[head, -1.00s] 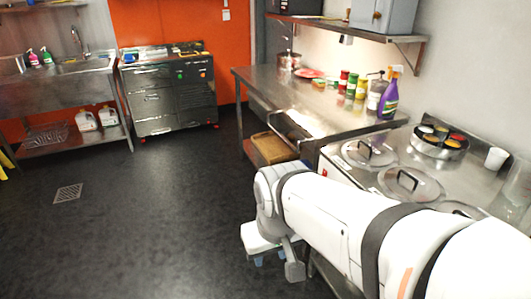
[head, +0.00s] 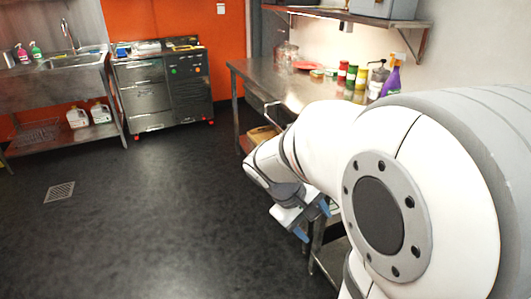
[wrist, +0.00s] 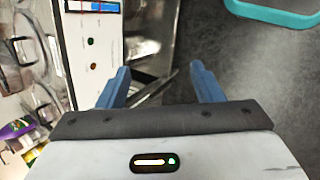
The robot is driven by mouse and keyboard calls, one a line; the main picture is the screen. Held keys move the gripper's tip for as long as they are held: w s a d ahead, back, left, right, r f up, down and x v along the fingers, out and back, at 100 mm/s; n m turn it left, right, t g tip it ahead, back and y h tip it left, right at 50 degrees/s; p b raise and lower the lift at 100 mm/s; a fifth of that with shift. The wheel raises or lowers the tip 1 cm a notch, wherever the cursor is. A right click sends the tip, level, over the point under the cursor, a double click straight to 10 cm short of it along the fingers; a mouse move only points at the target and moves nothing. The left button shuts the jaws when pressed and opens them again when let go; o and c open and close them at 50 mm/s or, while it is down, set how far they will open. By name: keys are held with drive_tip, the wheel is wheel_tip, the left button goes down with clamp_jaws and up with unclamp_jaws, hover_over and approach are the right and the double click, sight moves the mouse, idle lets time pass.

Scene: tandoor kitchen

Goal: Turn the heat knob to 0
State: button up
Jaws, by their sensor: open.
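My gripper (head: 313,221) is low in front of the right-hand counter in the head view, with its blue fingers open and empty. In the wrist view my gripper (wrist: 160,70) has its fingers spread apart. Beyond them, to the upper left, is a pale front panel (wrist: 78,50). The panel carries a blue-and-white display (wrist: 92,6), a small dark greenish round part (wrist: 90,41) and a small reddish round part (wrist: 93,66). I cannot tell which is the heat knob or read any setting. The fingers look apart from these parts. My arm hides this panel in the head view.
A steel counter (head: 297,84) holds jars and a purple spray bottle (head: 390,82). A cabinet (head: 160,92) with green and red controls stands at the back, beside the sink (head: 75,60). A turquoise rim (wrist: 270,15) shows in the wrist view. Open floor lies left.

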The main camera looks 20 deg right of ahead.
drive_tip(key=w+d+f+n+t+h+b, duration=0.2)
drive_tip(key=w+d+f+n+h+b, duration=0.35)
drive_tip(key=w+d+f, duration=0.35)
drive_tip(key=w+d+f+n+t+h+b, duration=0.2)
drive_tip(key=w+d+f+n+h+b, duration=0.35)
drive_tip(key=w, duration=0.65)
drive_tip(key=w+d+f+m, duration=0.1)
drive_tip(key=d, duration=0.8)
drive_tip(key=shift+w+h+p, duration=0.25)
drive_tip(key=shift+h+p, duration=0.15)
drive_tip(key=shift+d, duration=0.1)
drive_tip(key=shift+c, duration=0.6)
drive_tip(key=c, duration=0.8)
